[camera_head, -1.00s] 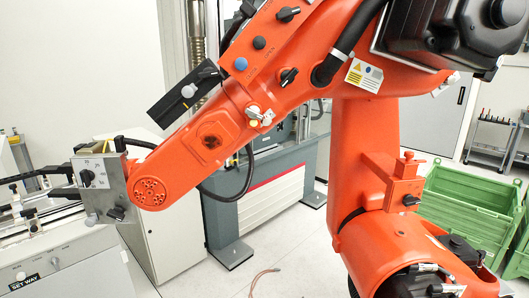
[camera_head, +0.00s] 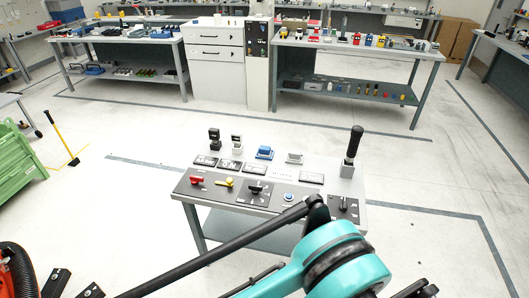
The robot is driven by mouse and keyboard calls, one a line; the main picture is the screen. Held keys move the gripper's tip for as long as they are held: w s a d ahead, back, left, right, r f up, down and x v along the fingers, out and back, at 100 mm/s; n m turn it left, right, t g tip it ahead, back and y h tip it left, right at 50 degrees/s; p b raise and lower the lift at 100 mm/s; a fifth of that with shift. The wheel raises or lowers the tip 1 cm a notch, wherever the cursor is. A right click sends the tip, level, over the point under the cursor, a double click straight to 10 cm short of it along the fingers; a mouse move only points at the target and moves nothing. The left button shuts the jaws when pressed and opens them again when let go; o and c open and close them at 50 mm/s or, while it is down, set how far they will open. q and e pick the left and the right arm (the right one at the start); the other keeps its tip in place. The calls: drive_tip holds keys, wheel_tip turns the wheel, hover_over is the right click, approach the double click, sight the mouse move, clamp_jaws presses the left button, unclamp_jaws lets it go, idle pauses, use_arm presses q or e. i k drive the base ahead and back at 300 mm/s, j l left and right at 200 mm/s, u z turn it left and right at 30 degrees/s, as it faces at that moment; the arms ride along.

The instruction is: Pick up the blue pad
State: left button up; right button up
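A small blue block-like piece (camera_head: 264,152) sits on the pale rear part of a control console's top, in the middle of the view. It is the clearest blue thing on the console, but it is too small to tell whether it is the blue pad. Neither of my grippers can be made out in this view.
The console (camera_head: 258,199) carries dark and white switches, a red and a yellow knob, and a tall black lever (camera_head: 353,145). A teal and black jointed part (camera_head: 344,262) covers the lower right foreground. Laden benches (camera_head: 360,48) line the back, a green crate (camera_head: 18,165) stands left.

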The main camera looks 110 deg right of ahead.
sight(266, 151)
drive_tip(key=z, duration=3.8)
drive_tip(key=u, duration=4.05)
drive_tip(key=z, duration=4.05)
